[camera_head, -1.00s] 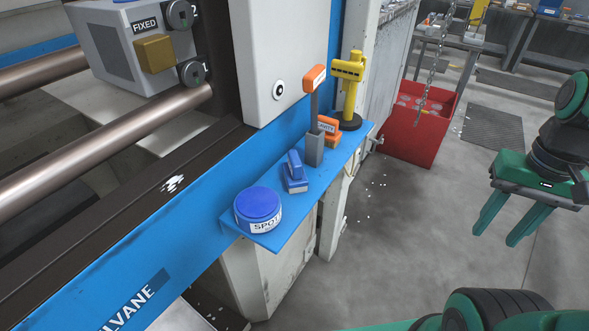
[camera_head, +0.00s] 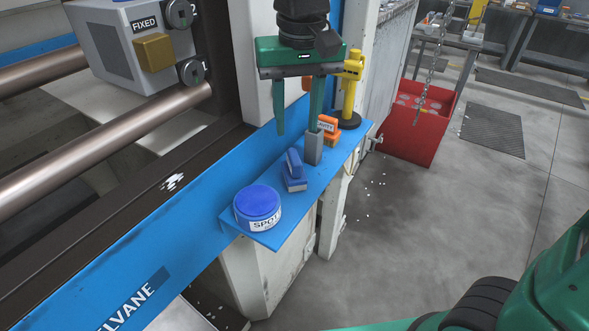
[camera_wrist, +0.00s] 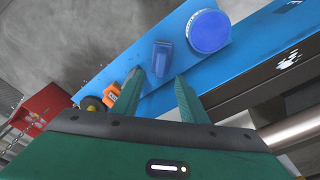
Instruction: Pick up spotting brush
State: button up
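My gripper (camera_head: 298,132) is open and empty, fingers down, above the shelf near the grey holder. In the wrist view, the blue block (camera_wrist: 162,58) shows just past the fingertips (camera_wrist: 159,78).
An orange labelled block (camera_head: 328,128) and a yellow tool on a black base (camera_head: 350,90) stand at the shelf's far end. The white machine panel (camera_head: 258,60) rises close behind. A red bin (camera_head: 420,120) is on the floor beyond. The floor at right is open.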

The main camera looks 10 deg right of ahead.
aim_at(294, 156)
jog(key=f, duration=0.6)
jog(key=w+f, duration=0.1)
jog(key=f, duration=0.3)
jog(key=shift+w+a+f, duration=0.1)
jog(key=shift+a, duration=0.05)
grip_shut()
